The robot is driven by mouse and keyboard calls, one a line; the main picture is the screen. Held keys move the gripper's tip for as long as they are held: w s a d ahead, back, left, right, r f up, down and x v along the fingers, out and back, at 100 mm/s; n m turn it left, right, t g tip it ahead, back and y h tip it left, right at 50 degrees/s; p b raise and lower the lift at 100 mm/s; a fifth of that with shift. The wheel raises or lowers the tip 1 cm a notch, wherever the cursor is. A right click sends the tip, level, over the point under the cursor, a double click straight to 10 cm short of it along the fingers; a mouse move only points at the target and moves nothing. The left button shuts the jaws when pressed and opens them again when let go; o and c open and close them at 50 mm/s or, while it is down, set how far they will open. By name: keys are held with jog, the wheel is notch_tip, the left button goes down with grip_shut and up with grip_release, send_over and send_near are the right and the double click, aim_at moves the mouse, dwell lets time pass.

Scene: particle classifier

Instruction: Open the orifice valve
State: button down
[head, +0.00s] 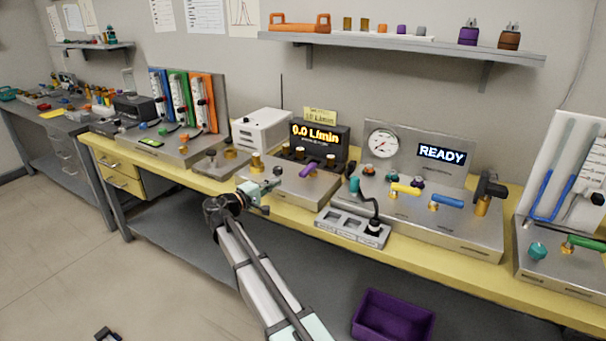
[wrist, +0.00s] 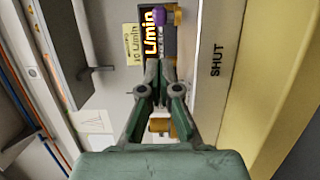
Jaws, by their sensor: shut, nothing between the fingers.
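A unit with a dark display (head: 320,135) reading 0.0 L/min stands on the yellow bench. A purple lever handle (head: 308,170) lies on its grey base (head: 300,188); I cannot tell for certain that it is the orifice valve. In the wrist view a purple part (wrist: 161,18) shows at the top, beyond my fingertips, and SHUT is printed on the pale front face (wrist: 213,70). My gripper (head: 272,185) is at the front left of this base, left of the purple handle. In the wrist view its green fingers (wrist: 163,72) are together and empty. A brass part (wrist: 160,126) shows between the fingers.
To the right stands a unit with a gauge (head: 383,143) and a READY screen (head: 441,153). A grey socket box (head: 352,229) sits at the bench's front edge. A white box (head: 262,130) stands behind left. A shelf (head: 400,45) hangs above. A purple bin (head: 393,315) is below.

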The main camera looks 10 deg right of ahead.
aim_at(294, 182)
jog(key=x, duration=1)
jog(key=shift+p, duration=0.35)
jog(key=shift+s+a+n, duration=0.15)
jog(key=shift+s+n, duration=0.15)
